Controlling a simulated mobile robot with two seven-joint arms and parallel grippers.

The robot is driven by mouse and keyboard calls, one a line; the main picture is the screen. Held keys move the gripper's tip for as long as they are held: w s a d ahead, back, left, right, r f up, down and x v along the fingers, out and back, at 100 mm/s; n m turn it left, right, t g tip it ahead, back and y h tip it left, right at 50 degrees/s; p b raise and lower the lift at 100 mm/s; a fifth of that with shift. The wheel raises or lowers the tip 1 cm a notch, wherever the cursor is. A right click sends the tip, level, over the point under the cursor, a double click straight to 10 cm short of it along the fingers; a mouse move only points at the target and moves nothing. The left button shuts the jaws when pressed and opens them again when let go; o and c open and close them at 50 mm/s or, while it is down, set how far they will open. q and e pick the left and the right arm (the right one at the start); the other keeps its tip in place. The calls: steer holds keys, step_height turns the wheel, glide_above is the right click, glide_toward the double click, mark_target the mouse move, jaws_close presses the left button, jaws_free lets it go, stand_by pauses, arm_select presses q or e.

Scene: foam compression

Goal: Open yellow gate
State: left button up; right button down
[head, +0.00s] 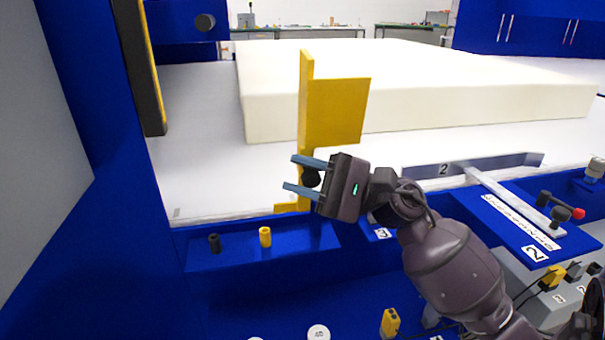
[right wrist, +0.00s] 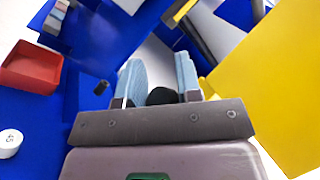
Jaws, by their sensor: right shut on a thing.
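The yellow gate (head: 336,112) stands upright at the front edge of the white table, with a tall narrow post and a wider plate on its right. In the right wrist view the yellow plate (right wrist: 270,90) fills the right side. My right gripper (head: 306,176) is at the lower part of the gate, its blue fingers on either side of a black knob (head: 311,178). The knob (right wrist: 162,96) also shows between the fingers (right wrist: 160,85) in the right wrist view. The fingers are shut on it. My left gripper is not in view.
A large cream foam block (head: 400,95) lies on the white table behind the gate. A metal T-shaped pusher (head: 480,170) marked 2 is at the right. A red bin (right wrist: 30,68) shows in the right wrist view.

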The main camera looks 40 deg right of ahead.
steer(key=c, duration=1.2)
jaws_free()
steer(key=shift+w+f, duration=0.1)
steer(key=shift+f, duration=0.3)
steer(key=o, duration=0.3)
steer(key=shift+w, duration=0.1)
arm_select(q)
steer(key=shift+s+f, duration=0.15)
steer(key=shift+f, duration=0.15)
arm_select(e)
steer(key=shift+o, duration=0.2)
steer(key=shift+r, duration=0.1)
steer(key=shift+d, duration=0.1)
steer(key=v, duration=1)
steer(key=shift+s+d, duration=0.2)
steer(key=shift+s, duration=0.15)
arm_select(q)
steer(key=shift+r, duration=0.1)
